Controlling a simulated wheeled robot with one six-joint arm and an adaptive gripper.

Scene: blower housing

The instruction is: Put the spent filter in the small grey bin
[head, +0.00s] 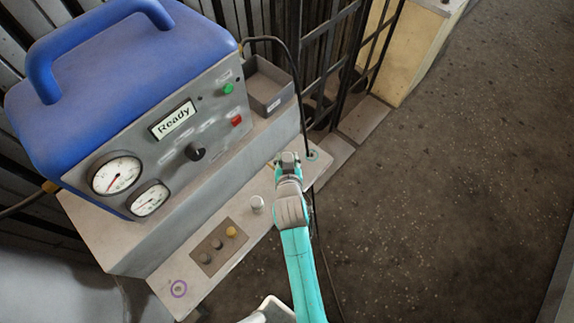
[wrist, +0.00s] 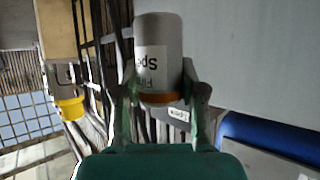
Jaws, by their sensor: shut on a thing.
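The spent filter (wrist: 160,50) is a grey-white cylinder with an orange-brown band at its lower end and a partly visible label reading "Filter Spe". My gripper (wrist: 160,92) has a finger on each side of it and is shut on it. In the head view my gripper (head: 289,158) is above the right end of the lower ledge, and the filter is mostly hidden there. The small grey bin (head: 272,96) is an open box with a white label, on the upper ledge right of the machine. My gripper is apart from it, lower in the picture.
The blue-topped machine (head: 130,65) has a "Ready" display, gauges and buttons. The lower ledge holds a small white cylinder (head: 257,204) and a brown block (head: 218,248) with several round plugs. A black cable hangs beside the bin. A yellow bucket (wrist: 70,106) shows in the wrist view.

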